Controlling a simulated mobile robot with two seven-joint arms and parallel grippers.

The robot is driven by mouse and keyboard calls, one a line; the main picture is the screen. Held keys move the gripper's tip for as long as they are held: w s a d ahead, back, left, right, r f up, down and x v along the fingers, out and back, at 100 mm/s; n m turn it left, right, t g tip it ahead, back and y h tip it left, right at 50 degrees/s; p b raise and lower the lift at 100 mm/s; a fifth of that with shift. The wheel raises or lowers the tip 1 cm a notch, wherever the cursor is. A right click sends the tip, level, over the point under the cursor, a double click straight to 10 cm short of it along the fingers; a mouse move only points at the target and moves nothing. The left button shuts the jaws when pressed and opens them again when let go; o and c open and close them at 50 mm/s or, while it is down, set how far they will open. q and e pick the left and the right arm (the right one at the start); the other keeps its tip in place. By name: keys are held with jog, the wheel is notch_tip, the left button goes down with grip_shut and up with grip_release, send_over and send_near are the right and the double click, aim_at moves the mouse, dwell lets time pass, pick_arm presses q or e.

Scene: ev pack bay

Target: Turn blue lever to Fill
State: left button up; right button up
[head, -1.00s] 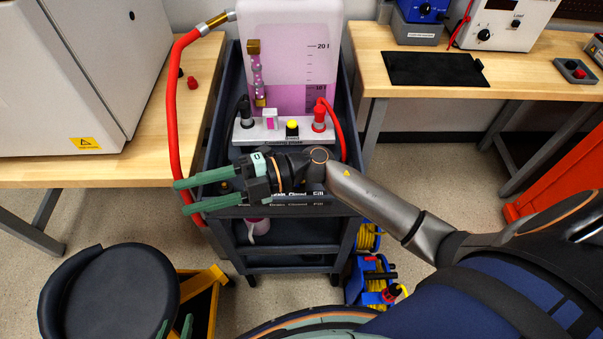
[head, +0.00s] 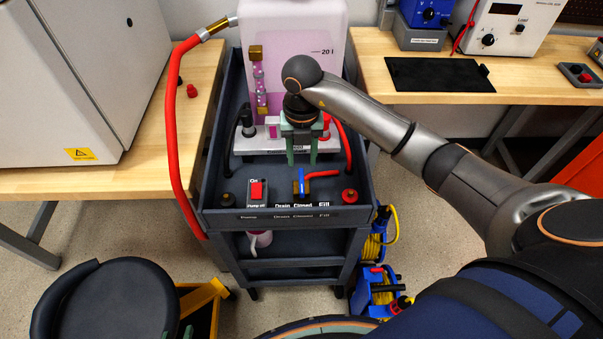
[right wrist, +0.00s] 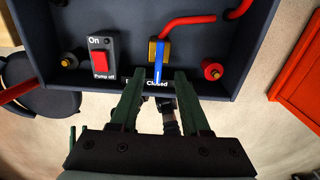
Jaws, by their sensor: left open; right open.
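The blue lever (head: 301,181) sits on a brass valve (head: 303,191) on the cart's top. In the right wrist view the blue lever (right wrist: 158,62) points straight at the "Closed" label. The "Fill" label (head: 325,204) is to its right in the head view and "Drain" to its left. My right gripper (head: 301,161) is open and empty, pointing down just behind the lever. In the right wrist view its fingers (right wrist: 157,77) are spread either side of the lever's line. My left gripper (head: 177,330) is open at the bottom edge beside the stool, mostly out of frame.
A red pump switch (head: 257,191) is left of the valve, and a red port (head: 349,196) is to its right. A red hose (head: 322,174) runs from the valve. The pink-liquid tank (head: 295,60) stands behind.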

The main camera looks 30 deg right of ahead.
aim_at(302, 177)
notch_tip(302, 177, down, 7)
jog(key=shift+f, duration=0.1)
dwell(0.3)
grip_shut()
dwell(0.5)
